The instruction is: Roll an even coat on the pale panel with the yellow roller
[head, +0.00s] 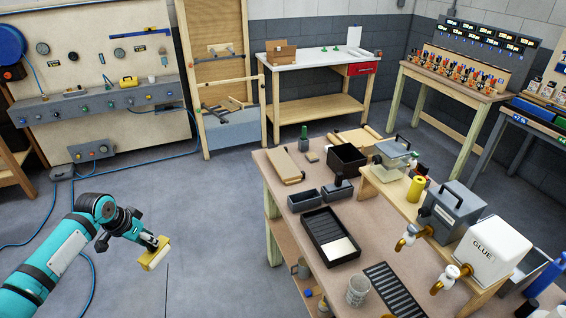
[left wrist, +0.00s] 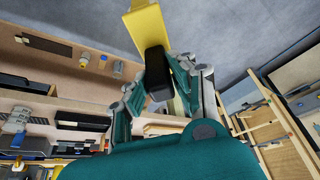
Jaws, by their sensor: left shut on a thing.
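My left gripper (head: 148,242) is shut on the yellow roller (head: 156,254), held over the open floor left of the bench. In the left wrist view the fingers (left wrist: 157,92) close around the roller's black handle (left wrist: 157,72), and its yellow part (left wrist: 148,28) points away from the gripper. A pale board (head: 284,165) lies at the bench's back left corner, and further pale boards (head: 352,140) lie at the back; I cannot tell which is the pale panel. A black tray (head: 316,229) with a pale area at its near end is on the bench. My right gripper is not in view.
The brown bench (head: 290,212) also carries dark bins (head: 346,158), a glue dispenser (head: 492,252), a grey dispenser (head: 450,212), a cup (head: 358,290) and a black slotted mat (head: 392,288). Blue hoses lie on the floor at left. The floor between arm and bench is clear.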

